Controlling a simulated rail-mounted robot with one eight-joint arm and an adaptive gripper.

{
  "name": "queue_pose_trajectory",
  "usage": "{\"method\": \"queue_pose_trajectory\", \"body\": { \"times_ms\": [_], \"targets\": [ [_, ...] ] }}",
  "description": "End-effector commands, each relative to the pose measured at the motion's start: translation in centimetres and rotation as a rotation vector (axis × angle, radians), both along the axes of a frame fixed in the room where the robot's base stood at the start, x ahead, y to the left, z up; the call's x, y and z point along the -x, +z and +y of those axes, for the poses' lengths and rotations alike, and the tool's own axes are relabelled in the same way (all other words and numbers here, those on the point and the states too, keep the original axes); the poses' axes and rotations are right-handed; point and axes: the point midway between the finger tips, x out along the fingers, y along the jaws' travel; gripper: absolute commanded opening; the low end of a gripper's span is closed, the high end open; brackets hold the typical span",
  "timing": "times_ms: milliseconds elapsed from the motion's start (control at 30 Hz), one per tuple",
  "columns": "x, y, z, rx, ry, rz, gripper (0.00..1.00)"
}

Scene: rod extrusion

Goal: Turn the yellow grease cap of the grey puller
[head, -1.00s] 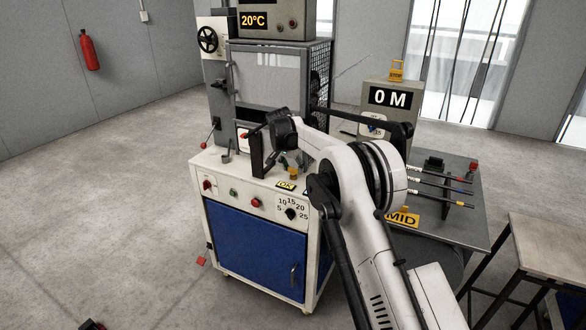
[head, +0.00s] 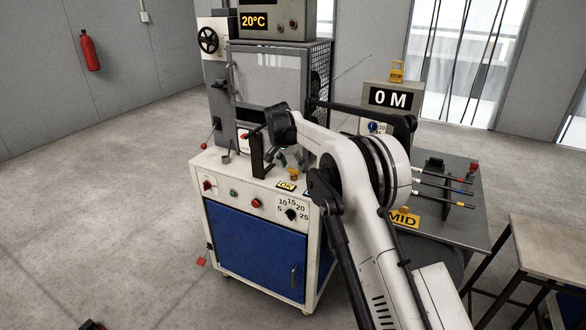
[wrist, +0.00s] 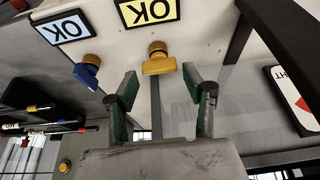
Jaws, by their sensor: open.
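The yellow cap (wrist: 158,64) has a flat, wing-like handle and stands near the middle of the wrist view, on a pale surface behind a yellow OK plate (wrist: 148,10). In the head view a small yellow cap (head: 293,173) shows on the white cabinet's top, close to the yellow OK plate. My gripper (wrist: 158,80) is open and empty. Its two green-padded fingers point toward the yellow cap, one to each side of its line, with the cap just beyond the tips. I see no contact. In the head view my gripper (head: 285,158) is partly hidden by my arm.
A blue cap (wrist: 87,75) beside a white-and-blue OK plate (wrist: 62,28) stands left of the yellow cap in the wrist view. A black bar (wrist: 266,25) is to the right. The 0 M box (head: 390,98) and the table with rods (head: 440,230) stand at right.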

Motion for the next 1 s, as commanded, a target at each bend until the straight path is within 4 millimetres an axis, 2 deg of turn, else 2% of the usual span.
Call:
{"method": "queue_pose_trajectory", "body": {
  "times_ms": [300,500,1000],
  "targets": [
    [2.3,5.9,0.9,0.0,0.001,0.0,0.46],
    [3.2,8.3,1.3,0.0,0.001,0.0,0.46],
    [3.5,9.1,1.4,0.0,0.001,0.0,0.46]
  ]
}}
